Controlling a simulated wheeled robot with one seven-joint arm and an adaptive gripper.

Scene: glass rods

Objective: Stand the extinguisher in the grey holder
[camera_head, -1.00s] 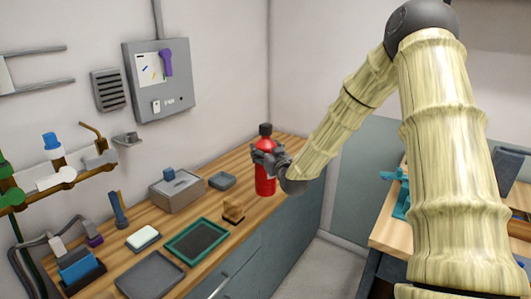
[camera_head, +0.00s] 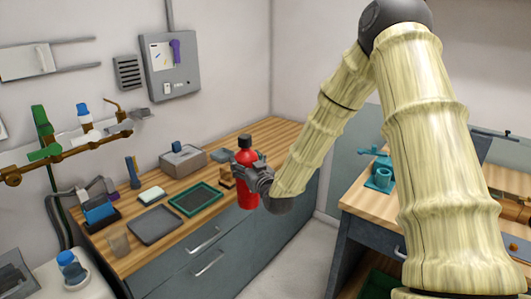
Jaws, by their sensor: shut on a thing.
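The red extinguisher (camera_head: 248,196) with a black top is upright in the head view, near the front edge of the wooden counter. My gripper (camera_head: 246,172) is shut around its upper body from the right and hides part of it. The extinguisher's base overlaps the counter's front edge in the picture; I cannot tell how high it is held. A small grey tray-like piece (camera_head: 221,156) lies on the counter behind it, and a small grey bracket (camera_head: 141,113) is on the wall. I cannot tell which of these, if either, is the grey holder.
The counter (camera_head: 265,137) bears a grey box (camera_head: 184,160), a green-rimmed tray (camera_head: 196,199), a dark grey tray (camera_head: 155,225) and a clear cup (camera_head: 119,245). Its far right end looks bare. A second bench with a teal vise (camera_head: 380,175) stands right, beyond open floor.

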